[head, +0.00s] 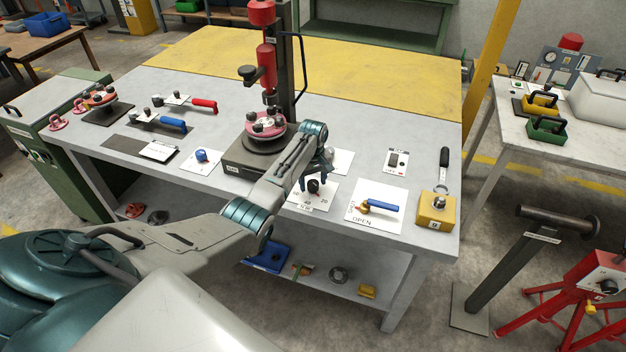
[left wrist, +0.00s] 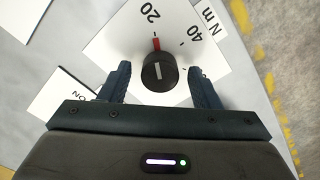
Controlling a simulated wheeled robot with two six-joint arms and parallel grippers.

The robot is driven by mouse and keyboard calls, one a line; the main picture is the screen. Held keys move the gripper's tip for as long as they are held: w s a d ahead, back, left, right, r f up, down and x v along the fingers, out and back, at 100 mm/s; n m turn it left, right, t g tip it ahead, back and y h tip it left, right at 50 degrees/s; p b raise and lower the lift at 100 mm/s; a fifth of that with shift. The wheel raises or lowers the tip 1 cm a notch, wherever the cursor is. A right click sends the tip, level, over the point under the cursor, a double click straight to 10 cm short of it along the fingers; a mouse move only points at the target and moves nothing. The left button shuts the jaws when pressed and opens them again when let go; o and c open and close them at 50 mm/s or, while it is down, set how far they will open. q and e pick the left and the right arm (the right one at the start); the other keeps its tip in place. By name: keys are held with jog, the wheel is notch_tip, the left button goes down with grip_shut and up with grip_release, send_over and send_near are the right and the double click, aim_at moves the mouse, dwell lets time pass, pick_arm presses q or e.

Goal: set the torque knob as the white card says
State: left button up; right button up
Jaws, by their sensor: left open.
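The torque knob (left wrist: 160,76) is black and round with a white line on top, on a white plate (left wrist: 110,45) marked 20, 40 and N m. A red mark (left wrist: 156,44) sits at its edge, on the side of the 20. The knob also shows in the head view (head: 314,186). My left gripper (left wrist: 159,71) is open, with one finger on each side of the knob and gaps visible between. My right gripper is not in view.
A plate with a blue-handled valve (head: 382,206) marked OPEN is right of the knob, then a yellow block (head: 437,212). A black press stand (head: 287,60) with a pink flanged spool (head: 266,124) stands behind left. A blue knob (head: 202,155) is farther left.

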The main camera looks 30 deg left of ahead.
pick_arm(q)
jog(key=c, duration=1)
